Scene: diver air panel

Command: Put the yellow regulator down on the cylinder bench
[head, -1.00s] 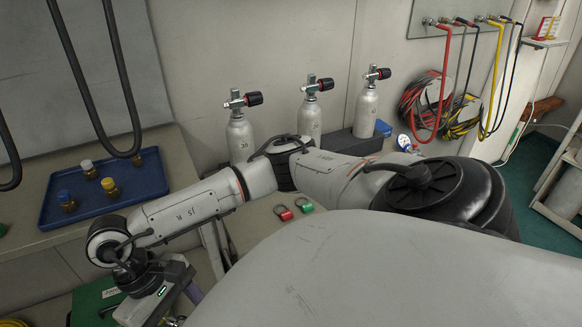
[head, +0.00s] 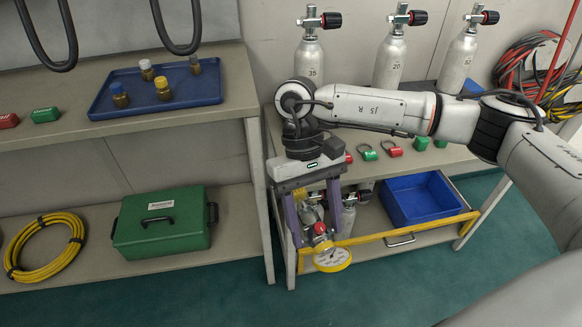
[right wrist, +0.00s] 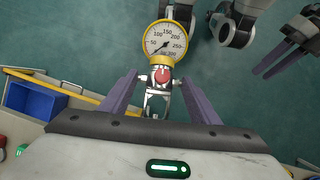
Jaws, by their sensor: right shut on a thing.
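The yellow regulator, with its round yellow-rimmed gauge (head: 332,260) and red knob, is held between the purple fingers of my right gripper (head: 318,212). In the right wrist view the gauge (right wrist: 166,42) faces the camera, and the metal body (right wrist: 158,98) is between the fingers. The right gripper points down at the bench's left front, and the regulator shows against the lower shelf and floor. The cylinder bench (head: 465,154) carries upright grey cylinders along its back. My left gripper shows partly at the upper right of the right wrist view (right wrist: 283,48); its opening is unclear.
Red and green tags (head: 395,149) lie on the bench top. A blue bin (head: 420,200) and more cylinders sit below, behind a yellow-edged front. The left shelves hold a blue tray (head: 205,92) with bottles, a green case (head: 163,228) and a coiled yellow hose (head: 45,245).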

